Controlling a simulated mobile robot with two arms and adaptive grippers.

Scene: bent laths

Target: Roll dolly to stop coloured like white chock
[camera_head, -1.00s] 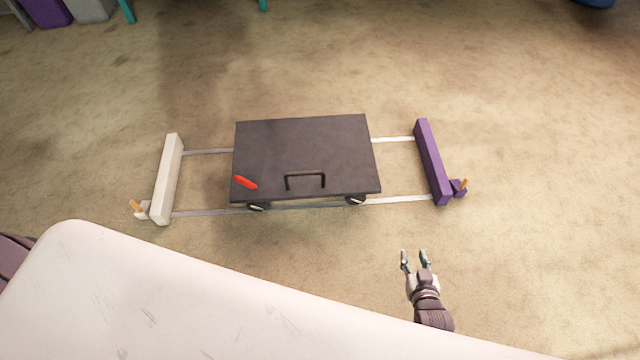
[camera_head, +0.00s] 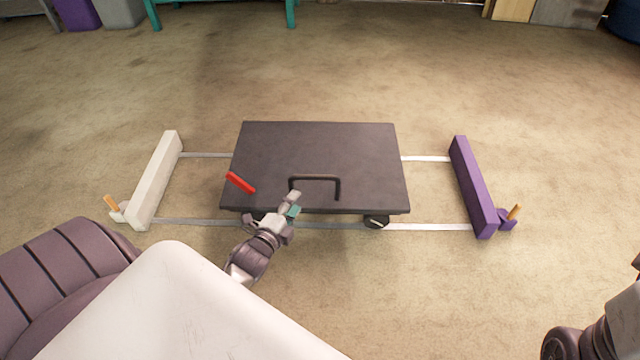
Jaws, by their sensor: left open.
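The dark flat dolly (camera_head: 320,150) stands on two pale floor rails, between a white stop (camera_head: 156,180) on the left and a purple stop (camera_head: 472,186) on the right, apart from both. A black bar handle (camera_head: 316,178) stands near its front edge and a red lever (camera_head: 240,183) at its front left. A small white chock (camera_head: 121,213) with an orange peg is by the white stop's near end; a purple chock (camera_head: 507,221) is by the purple stop. My left gripper (camera_head: 276,211) is open at the dolly's front edge, just below the handle's left leg. My right gripper is out of view.
The front rail (camera_head: 430,227) and back rail (camera_head: 425,158) show on both sides of the dolly. A teal-legged table (camera_head: 220,12) stands far back. My right arm shows at the bottom right. Bare floor surrounds the track.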

